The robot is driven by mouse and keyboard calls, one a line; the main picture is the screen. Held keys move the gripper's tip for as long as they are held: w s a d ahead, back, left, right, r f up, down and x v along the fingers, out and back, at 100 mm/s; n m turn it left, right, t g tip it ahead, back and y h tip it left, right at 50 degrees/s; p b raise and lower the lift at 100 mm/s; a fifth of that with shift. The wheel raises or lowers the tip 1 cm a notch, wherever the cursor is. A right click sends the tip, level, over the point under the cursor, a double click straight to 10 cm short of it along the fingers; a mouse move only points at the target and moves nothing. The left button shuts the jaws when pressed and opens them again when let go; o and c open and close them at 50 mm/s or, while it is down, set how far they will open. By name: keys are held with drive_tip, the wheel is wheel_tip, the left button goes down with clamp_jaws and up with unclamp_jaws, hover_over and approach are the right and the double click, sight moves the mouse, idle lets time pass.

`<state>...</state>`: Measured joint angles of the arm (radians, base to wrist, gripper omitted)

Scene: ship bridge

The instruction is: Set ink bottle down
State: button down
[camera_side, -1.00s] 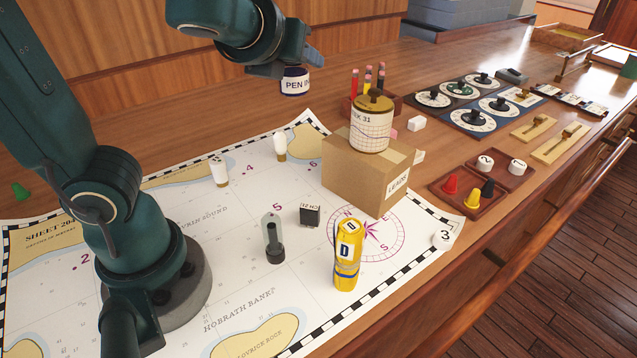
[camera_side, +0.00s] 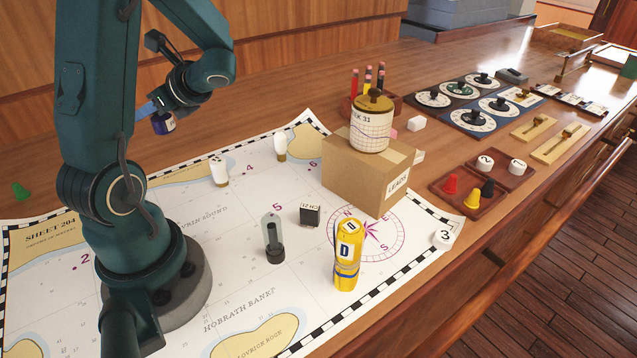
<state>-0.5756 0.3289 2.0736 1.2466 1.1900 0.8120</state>
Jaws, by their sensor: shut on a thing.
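The ink bottle (camera_side: 164,123) is small, dark blue with a white label band. It is held in the air above the far left part of the chart, near the wooden wall panel. My gripper (camera_side: 155,108) is shut on it; the fingers are partly hidden by the arm and small in the view. The bottle looks slightly tilted, and nothing visible touches it from below.
The chart (camera_side: 190,245) carries two white-topped pieces (camera_side: 219,171), a dark cube (camera_side: 310,215), a glass-covered black piece (camera_side: 273,240) and a yellow bundle (camera_side: 347,255). A cardboard box (camera_side: 362,178) bears a paper-wrapped drum (camera_side: 372,128). Bare wood shows behind the chart.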

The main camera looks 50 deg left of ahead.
drive_tip(key=w+f, duration=0.2)
drive_tip(key=w, duration=0.1)
drive_tip(key=w+f, duration=0.3)
drive_tip(key=w, duration=0.1)
drive_tip(key=w+d+f, duration=0.1)
drive_tip(key=w+f, duration=0.1)
drive_tip(key=w, duration=0.1)
drive_tip(key=shift+w+f, duration=0.25)
drive_tip(key=shift+f, duration=1.95)
drive_tip(key=c, duration=0.6)
unclamp_jaws()
drive_tip(key=shift+f, duration=0.15)
